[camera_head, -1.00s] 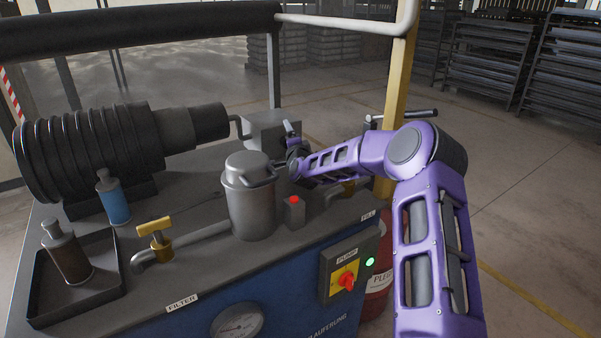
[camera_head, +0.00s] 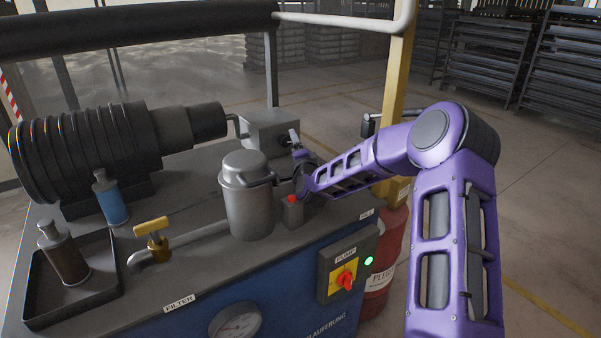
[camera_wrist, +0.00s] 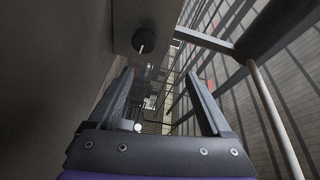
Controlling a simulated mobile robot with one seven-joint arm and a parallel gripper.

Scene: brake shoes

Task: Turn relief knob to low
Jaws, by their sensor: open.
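A dark round knob (camera_wrist: 144,41), likely the relief knob, sticks out of a grey block (camera_wrist: 160,15) at the top of the wrist view. Its marking and setting cannot be read. In the head view the grey block (camera_head: 268,128) stands behind the metal filter canister (camera_head: 249,200). My gripper (camera_wrist: 160,76) is open and empty, with the knob ahead of its fingers and slightly left of their middle, apart from them. In the head view my gripper (camera_head: 297,150) is small, just right of the block, partly hidden by my wrist.
A box with a red button (camera_head: 292,208) stands beside the canister, close below my wrist. A yellow-handled valve (camera_head: 153,236), a tray (camera_head: 75,310) with a bottle, and a pump switch panel (camera_head: 346,268) are nearby. A yellow post (camera_head: 394,85) rises behind my forearm.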

